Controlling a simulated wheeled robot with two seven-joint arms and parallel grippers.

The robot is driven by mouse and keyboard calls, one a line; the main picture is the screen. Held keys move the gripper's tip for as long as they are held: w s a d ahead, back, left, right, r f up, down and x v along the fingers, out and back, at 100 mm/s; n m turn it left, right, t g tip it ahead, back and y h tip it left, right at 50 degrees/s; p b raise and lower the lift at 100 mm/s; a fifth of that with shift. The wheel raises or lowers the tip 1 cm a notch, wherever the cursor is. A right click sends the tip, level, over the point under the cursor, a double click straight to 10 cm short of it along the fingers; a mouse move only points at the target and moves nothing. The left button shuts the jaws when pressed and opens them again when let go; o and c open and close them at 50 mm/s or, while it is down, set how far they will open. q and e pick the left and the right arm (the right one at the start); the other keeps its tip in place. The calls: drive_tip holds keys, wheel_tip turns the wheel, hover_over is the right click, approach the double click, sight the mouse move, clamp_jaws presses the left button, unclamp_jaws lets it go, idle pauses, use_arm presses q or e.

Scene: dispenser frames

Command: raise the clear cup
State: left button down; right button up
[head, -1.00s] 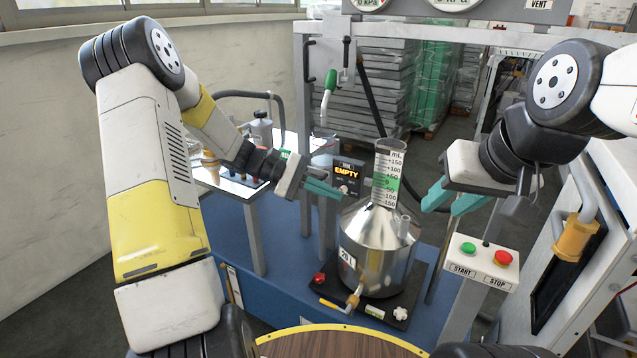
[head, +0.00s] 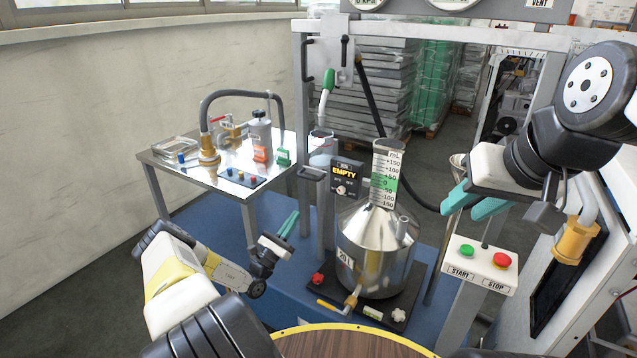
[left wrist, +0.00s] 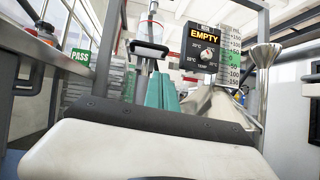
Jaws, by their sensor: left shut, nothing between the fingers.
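The clear cup (head: 320,145) stands upright at the frame's left post, below the green-handled nozzle (head: 328,80). A dark handle bar (head: 312,174) is just below it. The cup also shows in the left wrist view (left wrist: 150,32), beyond the fingertips. My left gripper (head: 290,222) is low in front of the post, below and apart from the cup, with its teal fingers together and empty. It also shows in the left wrist view (left wrist: 162,92). My right gripper (head: 470,203) is open and empty, right of the steel vessel.
The steel vessel (head: 375,250) with a graduated neck (head: 385,175) stands on a dark base. The EMPTY display (head: 345,177) is between cup and neck. A START/STOP box (head: 481,263) is at the right. A steel side table (head: 190,185) with fittings is at the left.

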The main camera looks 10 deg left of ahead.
use_arm(q)
drive_tip(key=y, duration=0.1)
drive_tip(key=a+f+n+t+y, duration=0.1)
drive_tip(key=f+n+y, duration=0.1)
drive_tip(key=shift+s+a+f+t, duration=0.15)
drive_tip(key=shift+a+f+t, duration=0.1)
drive_tip(key=shift+t, duration=0.05)
approach(303, 171)
drive_tip(key=w+d+f, duration=0.1)
drive_tip(key=d+f, duration=0.1)
drive_tip(key=d, duration=0.2)
drive_tip(key=shift+w+d+r, duration=0.1)
drive_tip(key=shift+w+r, duration=0.1)
drive_tip(key=shift+r, duration=0.8)
drive_tip(key=shift+w+d+r, duration=0.1)
drive_tip(key=shift+w+r, duration=0.15)
drive_tip(key=shift+r, duration=0.7)
wheel_tip(303, 171, up, 7)
drive_tip(key=shift+a+f, duration=0.1)
